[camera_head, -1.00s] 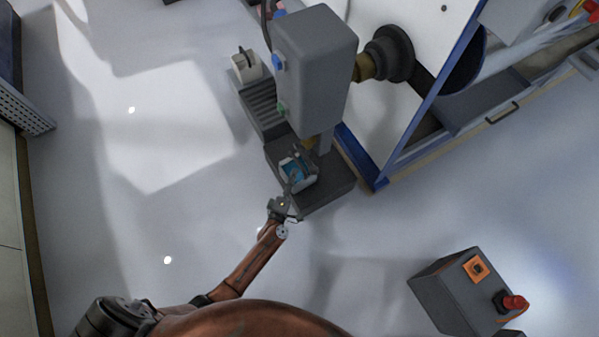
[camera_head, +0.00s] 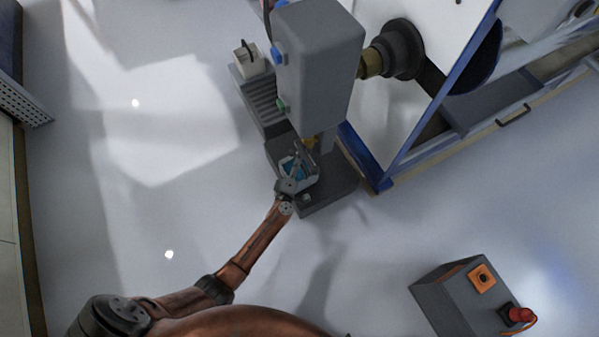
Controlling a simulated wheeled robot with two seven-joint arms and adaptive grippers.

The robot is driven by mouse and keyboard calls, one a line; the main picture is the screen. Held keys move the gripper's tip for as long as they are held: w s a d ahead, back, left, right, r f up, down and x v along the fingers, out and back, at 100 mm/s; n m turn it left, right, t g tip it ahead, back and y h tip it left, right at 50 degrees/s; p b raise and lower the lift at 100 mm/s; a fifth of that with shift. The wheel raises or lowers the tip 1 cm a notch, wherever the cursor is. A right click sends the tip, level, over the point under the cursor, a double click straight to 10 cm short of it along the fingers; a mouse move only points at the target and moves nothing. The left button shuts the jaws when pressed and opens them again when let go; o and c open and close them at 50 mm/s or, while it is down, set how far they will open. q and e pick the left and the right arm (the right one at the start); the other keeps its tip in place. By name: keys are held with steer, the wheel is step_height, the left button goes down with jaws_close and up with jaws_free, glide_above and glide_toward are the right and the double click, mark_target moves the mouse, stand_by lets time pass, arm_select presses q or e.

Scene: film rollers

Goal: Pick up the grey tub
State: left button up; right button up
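The small grey tub (camera_head: 312,180) with blue inside sits on the dark base of the grey machine. My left gripper (camera_head: 299,158) reaches over it from the lower left and covers part of it. The gripper's fingers overlap the tub's blue inside in this view. They are too small and too much overlapped to tell whether they are open, shut or touching the tub. My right gripper is not in view.
The tall grey machine head (camera_head: 318,62) rises just behind the tub. A blue-edged cabinet (camera_head: 385,183) stands to the right. A grey control box with a red button (camera_head: 452,296) is at the lower right. The floor on the left is clear.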

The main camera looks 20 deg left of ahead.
arm_select(q)
steer(key=shift+c, duration=0.5)
jaws_close()
steer(key=shift+r, duration=0.1)
stand_by(0.4)
